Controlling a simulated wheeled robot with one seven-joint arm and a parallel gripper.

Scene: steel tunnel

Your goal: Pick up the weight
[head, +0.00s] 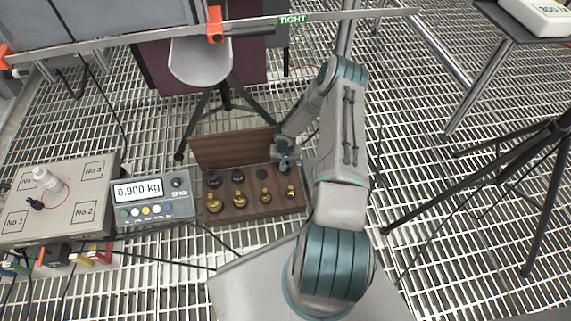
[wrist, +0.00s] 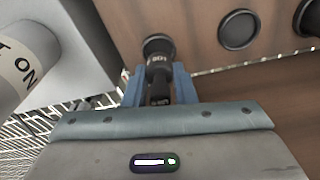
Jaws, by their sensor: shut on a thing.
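A black weight (wrist: 158,48) with a knob and pale markings is held between the blue fingers of my gripper (wrist: 158,82) in the wrist view. In the head view my gripper (head: 285,160) is over the right back part of an open wooden case (head: 215,216), and the held weight is mostly hidden there. The case holds black weights (head: 238,175) in its back row and brass weights (head: 239,199) in front. An empty round socket (wrist: 238,30) shows beside the held weight; it also shows in the back row in the head view (head: 262,174).
A scale display (head: 152,198) reading 0.900 kg stands left of the case. A tripod with a pale scoop (head: 201,62) stands behind. Another tripod (head: 530,140) is at right.

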